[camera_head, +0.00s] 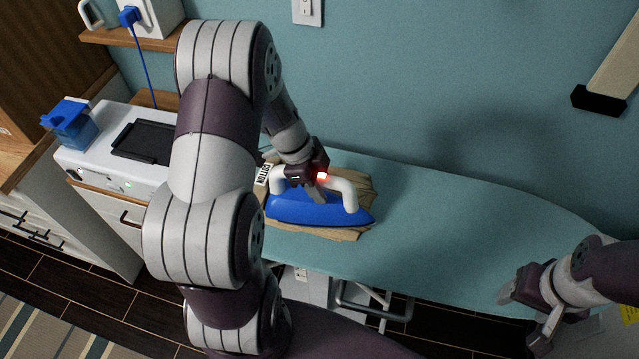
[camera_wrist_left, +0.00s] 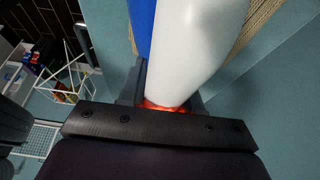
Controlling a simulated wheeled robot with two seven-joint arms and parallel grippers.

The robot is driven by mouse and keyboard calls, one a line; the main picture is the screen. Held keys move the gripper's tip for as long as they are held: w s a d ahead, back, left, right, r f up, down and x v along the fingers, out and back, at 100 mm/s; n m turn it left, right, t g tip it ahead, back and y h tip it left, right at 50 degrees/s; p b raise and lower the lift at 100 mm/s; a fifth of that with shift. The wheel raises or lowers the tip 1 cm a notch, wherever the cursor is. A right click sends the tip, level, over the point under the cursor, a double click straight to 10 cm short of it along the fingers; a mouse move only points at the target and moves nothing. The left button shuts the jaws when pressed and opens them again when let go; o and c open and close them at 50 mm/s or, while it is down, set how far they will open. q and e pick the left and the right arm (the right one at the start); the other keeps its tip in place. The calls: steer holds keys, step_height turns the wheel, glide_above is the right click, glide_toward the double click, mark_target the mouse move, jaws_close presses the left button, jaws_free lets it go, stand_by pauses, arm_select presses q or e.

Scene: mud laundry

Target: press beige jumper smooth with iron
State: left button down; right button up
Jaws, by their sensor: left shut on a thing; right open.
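The blue iron (camera_head: 310,207) with a white handle stands flat on the beige jumper (camera_head: 362,188) on the ironing board. Much of the jumper is hidden under the iron and behind my left arm. My left gripper (camera_head: 317,190) is shut on the iron's handle. In the left wrist view the white handle (camera_wrist_left: 188,50) runs up between the fingers, with a strip of blue iron (camera_wrist_left: 144,25) and some jumper (camera_wrist_left: 262,25) beside it. My right gripper (camera_head: 528,312) is open and empty near the board's front right edge.
The teal ironing board (camera_head: 450,220) is bare to the right of the jumper. A white steam station (camera_head: 85,160) with a blue tank (camera_head: 72,125) stands at the left. The wall is close behind.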

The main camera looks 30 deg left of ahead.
mark_target(323, 175)
arm_select(q)
steer(key=shift+f+b, duration=0.2)
steer(key=shift+b, duration=0.1)
steer(key=shift+s+d+f, duration=0.1)
steer(key=shift+s+f, duration=0.15)
stand_by(3.0)
steer(key=shift+w+r+p, duration=0.15)
steer(key=shift+r+p, duration=0.15)
steer(key=shift+r, duration=0.35)
steer(key=shift+w+r+p, duration=0.15)
steer(key=shift+r+p, duration=0.9)
steer(key=shift+r, duration=1.55)
